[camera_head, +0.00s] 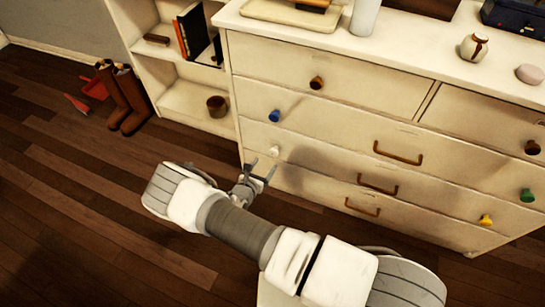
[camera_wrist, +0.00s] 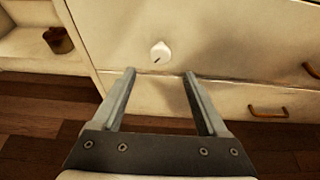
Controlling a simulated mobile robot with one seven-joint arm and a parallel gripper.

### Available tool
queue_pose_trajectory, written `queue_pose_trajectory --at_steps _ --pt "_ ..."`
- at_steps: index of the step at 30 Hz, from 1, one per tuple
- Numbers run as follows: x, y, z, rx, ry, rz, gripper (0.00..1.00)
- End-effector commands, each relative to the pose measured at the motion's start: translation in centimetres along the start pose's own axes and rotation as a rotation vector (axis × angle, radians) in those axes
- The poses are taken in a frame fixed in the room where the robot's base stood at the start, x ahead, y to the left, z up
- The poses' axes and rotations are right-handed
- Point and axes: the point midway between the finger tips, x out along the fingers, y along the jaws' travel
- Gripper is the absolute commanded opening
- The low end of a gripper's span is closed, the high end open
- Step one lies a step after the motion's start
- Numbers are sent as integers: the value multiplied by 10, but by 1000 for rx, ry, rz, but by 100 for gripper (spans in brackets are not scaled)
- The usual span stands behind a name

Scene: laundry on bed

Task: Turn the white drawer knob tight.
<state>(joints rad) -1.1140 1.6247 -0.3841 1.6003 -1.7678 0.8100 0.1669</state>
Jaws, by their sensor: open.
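The white drawer knob (camera_head: 276,151) is on the left side of a lower drawer front of the cream dresser (camera_head: 330,55). In the wrist view the white knob (camera_wrist: 160,52) has a short dark mark on its face, tilted off level. My gripper (camera_head: 262,171) is open and empty, just below and in front of the knob. In the wrist view the two fingers of my gripper (camera_wrist: 160,75) point toward the drawer front, and the knob shows beyond their tips, between them and not held. Whether the knob is loose cannot be told.
A blue knob (camera_head: 274,116) and a brown knob (camera_head: 317,83) sit above, yellow (camera_head: 486,220) and green knobs (camera_head: 527,195) at right. Brown drawer handles (camera_head: 398,153) stick out to the right. A shelf with a brown pot (camera_head: 217,106) and boots (camera_head: 125,97) stand left. Open floor lies in front.

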Motion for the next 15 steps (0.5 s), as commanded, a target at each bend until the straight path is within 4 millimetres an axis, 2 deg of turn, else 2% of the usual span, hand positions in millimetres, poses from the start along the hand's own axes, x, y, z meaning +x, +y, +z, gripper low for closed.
queue_pose_trajectory --at_steps 1,6,10,15 --pt "14 -1 -4 1 -2 -3 76" --pt "50 -1 -3 1 -2 -2 76" --pt "70 -1 -3 0 -1 -1 76" --pt "85 -1 -2 0 0 -1 76"
